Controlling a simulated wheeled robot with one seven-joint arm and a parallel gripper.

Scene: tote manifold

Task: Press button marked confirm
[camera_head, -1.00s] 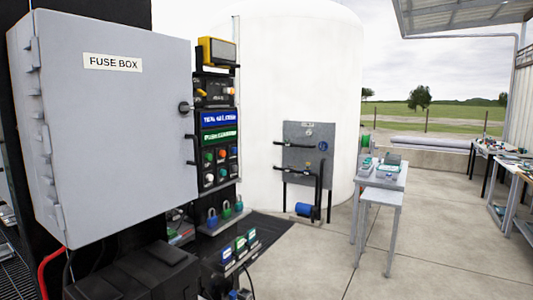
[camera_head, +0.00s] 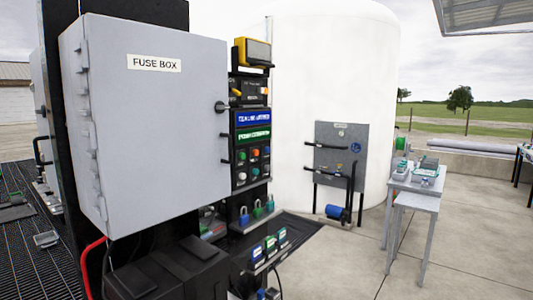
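A narrow black control panel (camera_head: 250,130) stands just right of the grey fuse box. It carries a blue sign (camera_head: 253,118) and a green sign (camera_head: 253,135) with small text that I cannot read with certainty. Below them are several small round buttons (camera_head: 254,153), among them orange, green and white ones. Their labels are too small to read, so I cannot tell which is marked confirm. My gripper is not in view.
The closed grey fuse box (camera_head: 155,125) fills the left foreground. Padlocks (camera_head: 257,210) hang below the panel. A white tank (camera_head: 335,90) stands behind, with a grey pipe board (camera_head: 340,150) before it. A grey table (camera_head: 412,190) stands right. Concrete floor (camera_head: 470,250) is clear at lower right.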

